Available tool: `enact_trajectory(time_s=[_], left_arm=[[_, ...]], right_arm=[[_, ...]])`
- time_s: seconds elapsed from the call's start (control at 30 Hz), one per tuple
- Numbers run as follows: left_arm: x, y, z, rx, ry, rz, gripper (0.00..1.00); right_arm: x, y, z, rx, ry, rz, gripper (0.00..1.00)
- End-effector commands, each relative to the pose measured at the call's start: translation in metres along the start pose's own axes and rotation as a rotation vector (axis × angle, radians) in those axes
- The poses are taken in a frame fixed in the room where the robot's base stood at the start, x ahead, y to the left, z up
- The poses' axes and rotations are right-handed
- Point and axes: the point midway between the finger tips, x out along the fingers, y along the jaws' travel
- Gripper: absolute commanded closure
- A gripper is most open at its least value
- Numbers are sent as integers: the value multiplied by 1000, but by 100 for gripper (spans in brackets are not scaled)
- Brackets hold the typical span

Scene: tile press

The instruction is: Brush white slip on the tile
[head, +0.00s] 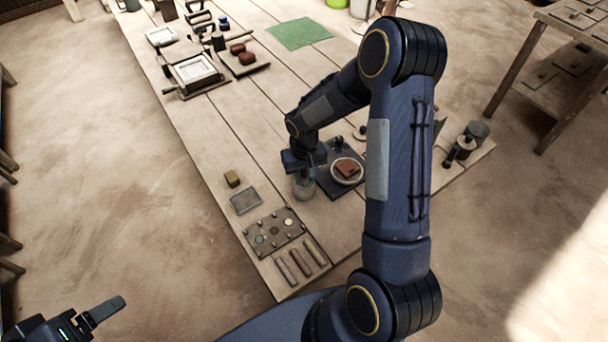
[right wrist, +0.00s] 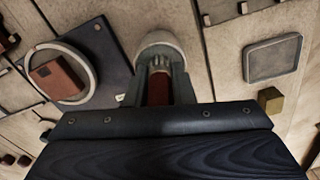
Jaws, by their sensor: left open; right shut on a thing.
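The red-brown tile (head: 346,168) lies on a round pale wheel or plate (head: 347,180) on a dark board; it also shows at the left of the right wrist view (right wrist: 58,80). My right gripper (right wrist: 158,75) is shut on a reddish handle (right wrist: 159,90), seemingly the brush, over a pale round jar (right wrist: 160,42). In the head view the jar (head: 303,190) stands left of the tile, under the gripper. The brush's lower end is hidden, so I cannot tell whether it is in the jar. My left gripper (head: 103,312) is open and empty, off the table at lower left.
A grey rectangular slab (head: 245,201) and a yellowish block (head: 232,178) lie left of the jar. A plate with round pieces (head: 274,232) and several bars (head: 300,263) are nearer. A press frame (head: 195,72) and green mat (head: 299,33) are farther back. Bare planks lie between.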

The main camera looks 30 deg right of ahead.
Motion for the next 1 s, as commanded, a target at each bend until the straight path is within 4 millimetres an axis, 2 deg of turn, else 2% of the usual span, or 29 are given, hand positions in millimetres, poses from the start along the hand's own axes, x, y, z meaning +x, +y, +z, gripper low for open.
enact_trajectory(time_s=[0.03, 0.63, 1.0], left_arm=[[-5, 2, -2, 0, 0, 0, 23], [-29, 13, -15, 0, 0, 0, 23], [-30, 14, -15, 0, 0, 0, 23]], right_arm=[[-8, 0, -1, 0, 3, 0, 100], [-57, 0, -1, 1, 4, 0, 100], [-60, 0, -1, 1, 3, 0, 100]])
